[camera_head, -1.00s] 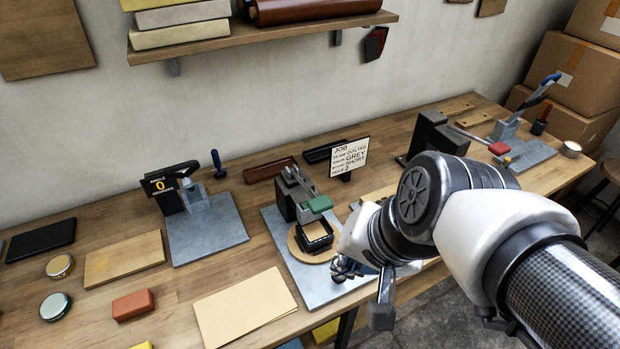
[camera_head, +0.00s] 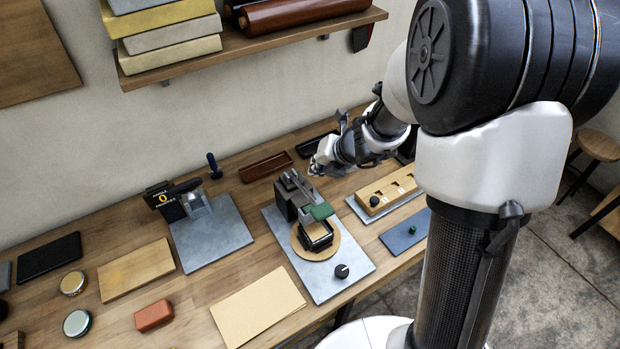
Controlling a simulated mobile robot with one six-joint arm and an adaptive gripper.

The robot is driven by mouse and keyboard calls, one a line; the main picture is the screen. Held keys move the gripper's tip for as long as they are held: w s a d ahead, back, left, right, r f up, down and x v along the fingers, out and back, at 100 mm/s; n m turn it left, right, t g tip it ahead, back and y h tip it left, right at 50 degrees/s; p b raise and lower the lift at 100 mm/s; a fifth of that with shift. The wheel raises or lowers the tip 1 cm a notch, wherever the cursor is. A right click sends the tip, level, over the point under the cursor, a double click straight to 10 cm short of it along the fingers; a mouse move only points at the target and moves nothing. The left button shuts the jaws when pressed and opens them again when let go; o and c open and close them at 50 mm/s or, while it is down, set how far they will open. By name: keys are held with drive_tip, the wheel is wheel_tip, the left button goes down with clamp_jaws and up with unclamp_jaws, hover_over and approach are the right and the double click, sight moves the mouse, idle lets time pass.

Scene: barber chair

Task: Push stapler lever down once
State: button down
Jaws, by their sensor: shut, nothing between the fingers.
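A lever device (camera_head: 197,204) with a dark handle and a yellow "0" display (camera_head: 163,197) stands on a grey plate at the left. A second device (camera_head: 290,194) with a green pad (camera_head: 319,212) over a round wooden disc stands on a grey plate at the centre. I cannot tell for certain which device is the stapler. My gripper (camera_head: 318,167) is shut and empty, behind and to the right of the central device, seemingly above the bench and apart from it. Its fingertips are small and hard to make out. My arm hides the bench's right end.
A brown tray (camera_head: 266,166) lies behind the central device. A wooden block with slots (camera_head: 388,192) and a blue plate (camera_head: 405,232) lie to its right. A tan sheet (camera_head: 258,306) and an orange block (camera_head: 154,316) lie in front. A shelf (camera_head: 250,47) hangs above.

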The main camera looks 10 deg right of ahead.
drive_tip(key=shift+f, duration=0.1)
idle(0.3)
wheel_tip(320, 180, down, 9)
drive_tip(key=s+b, duration=0.1)
drive_tip(key=b, duration=0.8)
drive_tip(key=shift+s+d+r, duration=0.2)
drive_tip(key=shift+d, duration=0.05)
drive_tip(key=shift+f, duration=0.1)
idle(0.7)
drive_tip(key=shift+f+b, duration=0.3)
drive_tip(key=shift+b, duration=0.2)
drive_tip(key=shift+s+d+f+b, duration=0.1)
drive_tip(key=shift+s+f+b, duration=0.1)
drive_tip(key=shift+f+b, duration=0.6)
drive_tip(key=shift+s+f+b, duration=0.15)
drive_tip(key=shift+f+b, duration=0.5)
drive_tip(key=shift+f, duration=0.1)
idle(1.2)
drive_tip(key=shift+r, duration=0.15)
idle(0.4)
drive_tip(key=shift+w+r+p, duration=0.2)
drive_tip(key=shift+r+p, duration=0.75)
drive_tip(key=shift+p, duration=0.1)
drive_tip(key=shift+w+r+p, duration=0.15)
drive_tip(key=shift+r+p, duration=0.75)
drive_tip(key=shift+p, duration=0.15)
